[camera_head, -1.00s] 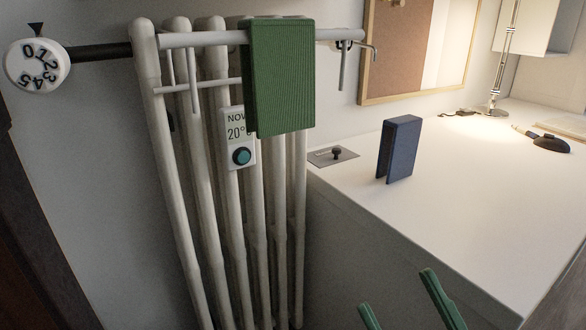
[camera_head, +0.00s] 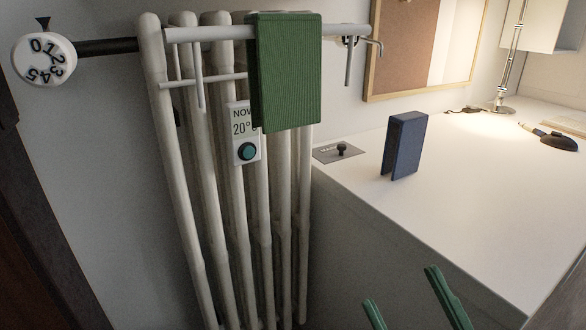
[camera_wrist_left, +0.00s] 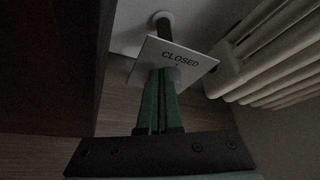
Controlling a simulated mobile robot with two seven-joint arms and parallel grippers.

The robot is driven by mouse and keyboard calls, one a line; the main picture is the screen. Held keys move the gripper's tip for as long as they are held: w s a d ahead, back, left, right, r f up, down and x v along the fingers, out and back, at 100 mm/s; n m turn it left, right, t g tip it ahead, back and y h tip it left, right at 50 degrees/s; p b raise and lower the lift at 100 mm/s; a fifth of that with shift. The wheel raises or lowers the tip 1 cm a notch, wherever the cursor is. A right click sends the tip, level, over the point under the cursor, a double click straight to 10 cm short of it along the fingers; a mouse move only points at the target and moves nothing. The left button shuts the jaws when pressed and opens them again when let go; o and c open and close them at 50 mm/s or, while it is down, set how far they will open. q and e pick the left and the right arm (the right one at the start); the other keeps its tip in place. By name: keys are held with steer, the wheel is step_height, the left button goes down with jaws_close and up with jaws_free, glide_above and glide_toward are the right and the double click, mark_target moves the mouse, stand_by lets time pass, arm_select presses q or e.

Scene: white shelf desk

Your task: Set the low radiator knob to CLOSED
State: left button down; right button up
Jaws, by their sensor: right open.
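In the left wrist view a square white plate (camera_wrist_left: 194,55) reading CLOSED sits on a dark pipe. The pale round low radiator knob (camera_wrist_left: 171,73) shows partly at its lower edge, behind the green fingers. My left gripper (camera_wrist_left: 163,78) has its fingers close together, their tips overlapping the knob. I cannot tell whether they touch it or hold part of it. The knob's pointer or setting is hidden. My right gripper (camera_head: 403,285) is open and empty at the bottom of the head view. The low knob and left gripper are out of the head view.
The pale radiator (camera_head: 197,200) carries a numbered upper knob (camera_head: 42,62), a rail with a green cloth-like slab (camera_head: 287,75), and a thermostat card (camera_head: 242,122). A blue block (camera_head: 405,146) stands on the white desk (camera_head: 470,200). A dark panel edge (camera_wrist_left: 45,60) borders the left wrist view.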

arm_select(q)
steer(key=s+d+p, duration=0.1)
steer(key=s+d, duration=0.1)
steer(key=s, duration=0.3)
steer(key=shift+s+d+r, duration=0.2)
steer(key=shift+d+r, duration=0.05)
steer(key=shift+d, duration=0.15)
arm_select(e)
steer(key=shift+r, duration=0.7)
